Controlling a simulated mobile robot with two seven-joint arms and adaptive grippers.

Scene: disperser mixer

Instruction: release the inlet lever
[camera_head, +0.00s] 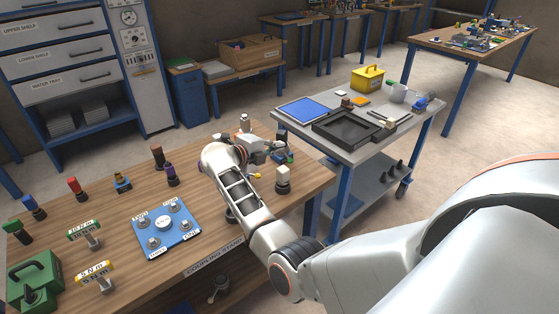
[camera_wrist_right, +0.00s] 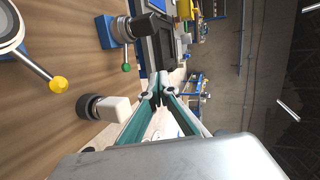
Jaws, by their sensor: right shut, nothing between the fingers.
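The wrist view shows a lever with a yellow ball end (camera_wrist_right: 58,84) on a round pale-faced fitting (camera_wrist_right: 10,28). Near it is a lever with a green ball end (camera_wrist_right: 126,67) on a blue-and-black valve fitting (camera_wrist_right: 120,29). I cannot tell which is the inlet lever. My right gripper (camera_wrist_right: 161,84) is shut and empty, its fingertips together and apart from both balls. In the head view, my right wrist partly hides these fittings; the yellow ball (camera_head: 257,176) shows just below it. My left gripper is not in view.
A black-and-white knob (camera_wrist_right: 100,107) stands close beside my right gripper; it also shows in the head view (camera_head: 283,180). A blue coupling plate (camera_head: 150,245) lies on the wooden bench (camera_head: 115,205), among colored handles. A grey cart (camera_head: 335,158) with trays stands beyond the bench.

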